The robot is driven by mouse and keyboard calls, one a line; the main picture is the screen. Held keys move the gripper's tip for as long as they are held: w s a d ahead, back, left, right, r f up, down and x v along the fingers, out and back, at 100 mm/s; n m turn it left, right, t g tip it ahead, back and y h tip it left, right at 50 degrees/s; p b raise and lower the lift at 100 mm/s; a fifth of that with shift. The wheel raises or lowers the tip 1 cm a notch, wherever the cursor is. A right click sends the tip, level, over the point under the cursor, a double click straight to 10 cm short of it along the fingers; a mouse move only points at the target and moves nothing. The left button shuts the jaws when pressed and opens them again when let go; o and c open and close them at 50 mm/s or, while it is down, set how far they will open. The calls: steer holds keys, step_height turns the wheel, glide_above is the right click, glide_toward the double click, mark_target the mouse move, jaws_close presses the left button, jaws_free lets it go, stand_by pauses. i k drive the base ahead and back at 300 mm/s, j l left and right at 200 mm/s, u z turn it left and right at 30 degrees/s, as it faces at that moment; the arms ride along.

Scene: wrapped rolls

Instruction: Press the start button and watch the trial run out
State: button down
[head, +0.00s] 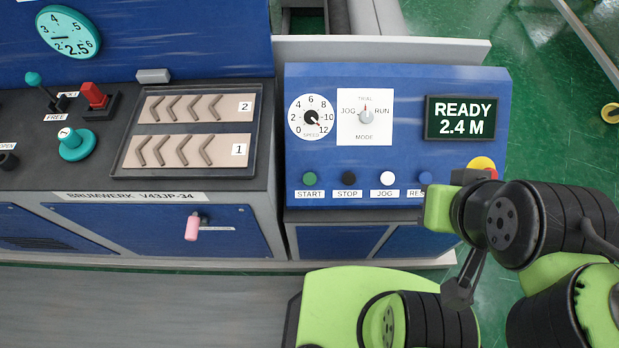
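The green start button (310,178) sits at the lower left of the blue control panel (440,78), above its START label, uncovered. The display (467,117) reads READY 2.4 M. The mode knob (366,115) has its red mark up toward TRIAL. The speed knob (311,117) points to the lower right, near 12. My gripper (460,292) seems to be the dark grey part hanging at the end of my green and black arm, right of and below the buttons, apart from the start button.
Black stop (348,178), white jog (387,178) and blue (424,177) buttons stand right of start; my arm partly hides the last label. A red-and-yellow button (482,165) is partly hidden. Space before start is clear.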

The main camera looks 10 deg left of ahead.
mark_target(310, 179)
steer(key=k+j+u, duration=0.25)
steer(key=j, duration=0.3)
steer(key=j+u, duration=0.3)
steer(key=j, duration=0.2)
steer(key=k+j+u, duration=0.1)
steer(key=j+u, duration=0.15)
steer(key=j, duration=0.35)
